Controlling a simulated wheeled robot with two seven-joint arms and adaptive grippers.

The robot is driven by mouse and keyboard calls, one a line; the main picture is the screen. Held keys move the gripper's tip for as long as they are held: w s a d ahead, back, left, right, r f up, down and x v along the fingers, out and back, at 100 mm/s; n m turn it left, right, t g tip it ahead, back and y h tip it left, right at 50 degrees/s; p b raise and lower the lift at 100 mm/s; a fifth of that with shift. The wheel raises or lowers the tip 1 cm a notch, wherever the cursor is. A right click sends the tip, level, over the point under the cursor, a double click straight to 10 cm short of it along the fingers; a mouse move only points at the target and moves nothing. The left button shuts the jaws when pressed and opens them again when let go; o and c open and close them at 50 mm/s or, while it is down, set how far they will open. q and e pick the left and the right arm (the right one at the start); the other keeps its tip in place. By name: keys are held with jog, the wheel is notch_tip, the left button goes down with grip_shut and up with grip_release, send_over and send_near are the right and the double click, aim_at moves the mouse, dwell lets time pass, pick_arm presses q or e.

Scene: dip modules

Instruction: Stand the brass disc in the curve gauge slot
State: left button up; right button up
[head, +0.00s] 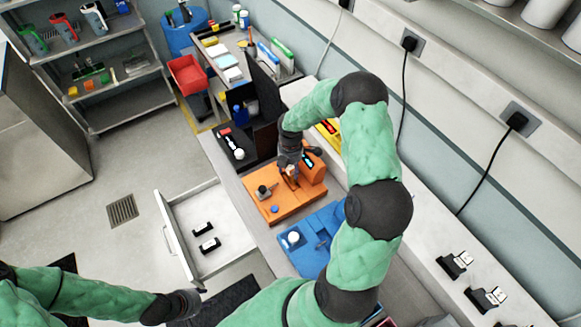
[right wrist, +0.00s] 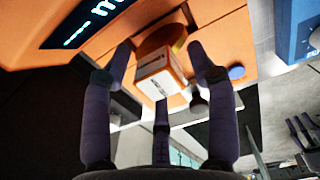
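My right gripper (head: 289,171) reaches down at the orange station (head: 262,207), just in front of its raised block with a dark display. In the right wrist view, its fingers (right wrist: 160,60) stand on either side of a small white labelled block (right wrist: 160,75). A round brass-coloured piece (right wrist: 164,40), apparently the brass disc, shows behind this block, against the orange surface. I cannot tell whether the fingers press on either piece. No gauge slot can be made out. My left gripper (head: 184,303) is at the lower left, away from the bench; its fingers are unclear.
A blue station (head: 308,243) sits beside the orange one. An open white drawer (head: 215,225) with two small black items juts out below the bench. Black bins and a dark panel stand behind the orange station. Black-and-white modules (head: 455,264) lie on the right ledge.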

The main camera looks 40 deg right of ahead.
jog(key=shift+r, duration=0.1)
notch_tip(320, 180, up, 12)
jog(key=s+a+f+m+y, duration=0.1)
jog(key=a+f+m, duration=0.2)
jog(key=a+f, duration=0.2)
jog(key=s+a+f+m+y, duration=0.1)
jog(key=s+a+f+m, duration=0.1)
jog(key=a+f, duration=0.3)
jog(key=s+a+f+m+y, duration=0.1)
jog(key=a+f+m, duration=0.3)
jog(key=a, duration=0.5)
jog(key=shift+s+a+f, duration=0.2)
jog(key=shift+s+f, duration=0.35)
jog(key=shift+f, duration=0.35)
jog(key=s+a+f+m+y, duration=0.1)
jog(key=s+a+f+m, duration=0.5)
jog(key=s+a+m, duration=0.3)
jog(key=s+m, duration=0.1)
jog(key=s, duration=0.2)
jog(key=shift+a, duration=0.2)
jog(key=shift+s+f, duration=0.1)
